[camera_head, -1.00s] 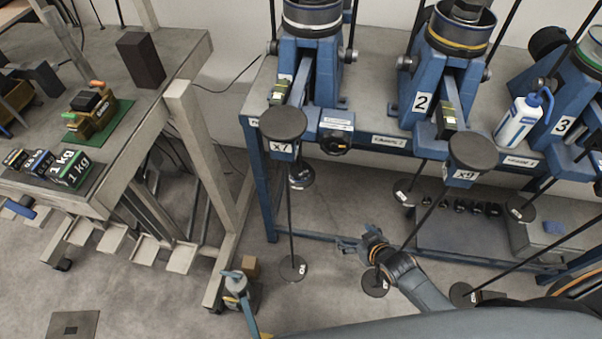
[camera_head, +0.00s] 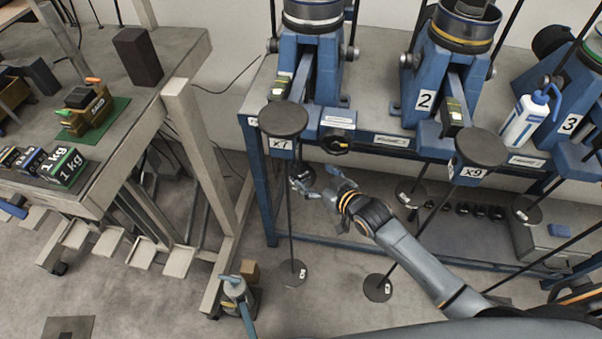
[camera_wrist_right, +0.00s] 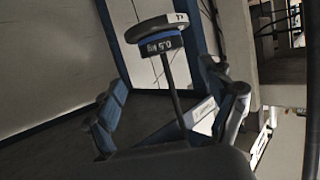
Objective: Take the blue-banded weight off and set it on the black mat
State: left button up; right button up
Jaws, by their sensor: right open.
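The blue-banded weight (camera_wrist_right: 161,44) shows in the right wrist view, with an upside-down 0.5 kg label, against a grey disc and beside a dark rod. My left gripper is out of view.
The x9 pan (camera_head: 480,148) and thin hanging rods stand right of my right gripper. The blue bench frame (camera_head: 262,185) is close behind. The left table's leg (camera_head: 195,125) stands between the bench and the mat. A teal-topped object (camera_head: 237,292) stands on the floor.

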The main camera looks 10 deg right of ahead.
aim_at(303, 172)
jog(key=x, duration=0.5)
jog(key=shift+a+f, duration=0.3)
jog(key=shift+f, duration=0.15)
jog(key=shift+c, duration=0.2)
jog(key=c, duration=1.4)
jog(key=shift+r, duration=0.15)
